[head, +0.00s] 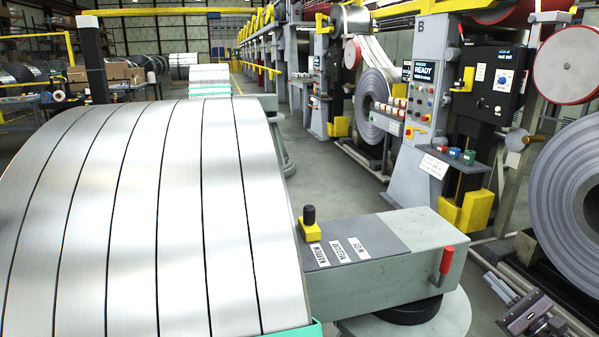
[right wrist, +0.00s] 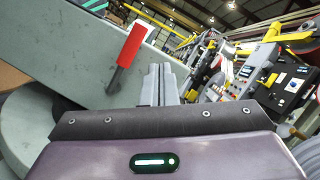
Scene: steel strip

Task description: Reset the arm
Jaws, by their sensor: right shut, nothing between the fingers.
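A grey arm-like box (head: 390,270) extends right from the big steel coil on a round base. Its dark top plate has labels reading narrow, medium and wide. A black knob on a yellow block (head: 310,225) stands upright at the plate's left end, beside the narrow label. A red-handled lever (head: 446,262) is on the box's right end; it also shows, tilted, in the right wrist view (right wrist: 131,45). My right gripper (head: 497,288) is low at the right, apart from the lever. Its fingers (right wrist: 158,85) are shut and empty. My left gripper is out of view.
The wide strip coil (head: 180,200) fills the left. A control panel (head: 422,100) reading READY and a shelf with coloured buttons (head: 455,155) stand at the back right. Another large coil (head: 570,190) is at the right edge. Floor (head: 340,185) is clear behind the box.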

